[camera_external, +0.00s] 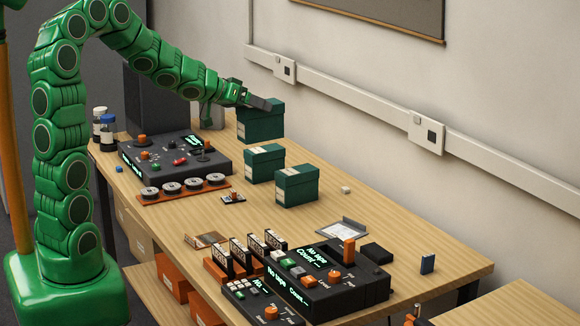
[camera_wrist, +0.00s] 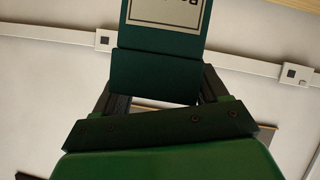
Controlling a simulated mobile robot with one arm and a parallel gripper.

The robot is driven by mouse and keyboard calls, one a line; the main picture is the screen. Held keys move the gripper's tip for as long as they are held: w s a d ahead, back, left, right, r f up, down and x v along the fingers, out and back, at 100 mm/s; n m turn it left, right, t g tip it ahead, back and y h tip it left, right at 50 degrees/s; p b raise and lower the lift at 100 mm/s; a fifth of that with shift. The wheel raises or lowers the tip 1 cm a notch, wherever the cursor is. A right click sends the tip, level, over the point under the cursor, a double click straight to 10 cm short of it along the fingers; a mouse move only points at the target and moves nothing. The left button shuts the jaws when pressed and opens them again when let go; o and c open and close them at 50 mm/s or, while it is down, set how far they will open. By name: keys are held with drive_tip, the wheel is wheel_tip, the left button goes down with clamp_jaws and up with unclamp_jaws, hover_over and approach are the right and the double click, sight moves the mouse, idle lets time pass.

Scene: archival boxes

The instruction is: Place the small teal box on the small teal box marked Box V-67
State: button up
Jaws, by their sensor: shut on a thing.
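A small teal box (camera_external: 260,122) is held in my gripper (camera_external: 262,104) at the back of the table, near the wall; whether it clears the tabletop is hard to tell. In the wrist view the held teal box (camera_wrist: 157,70) sits between the fingers of my gripper (camera_wrist: 160,88), its pale label upside down and cut off by the frame edge. Two more small teal boxes stand on the table, one (camera_external: 264,164) just in front of the held box and one (camera_external: 297,186) nearer and to the right. Their labels are too small to read, so I cannot tell which is Box V-67.
A dark control console (camera_external: 175,158) and an orange rack of round discs (camera_external: 184,190) lie left of the boxes. More consoles (camera_external: 330,285) stand at the front. A small white block (camera_external: 346,190) lies right of the boxes. Bare tabletop (camera_external: 400,215) spreads to the right.

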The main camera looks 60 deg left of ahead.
drive_tip(key=shift+w+a+f, duration=0.6)
drive_tip(key=shift+w+f, duration=1.55)
drive_tip(key=shift+w, duration=0.1)
drive_tip(key=shift+w+a+f, duration=0.6)
drive_tip(key=shift+w+f, duration=1.55)
drive_tip(key=shift+w, duration=0.15)
drive_tip(key=shift+w+a+f, duration=0.6)
drive_tip(key=shift+w+f, duration=1.55)
drive_tip(key=shift+w, duration=0.1)
drive_tip(key=shift+f, duration=0.1)
drive_tip(key=o, duration=1.3)
drive_tip(key=shift+v, duration=6.05)
drive_tip(key=shift+d, duration=0.15)
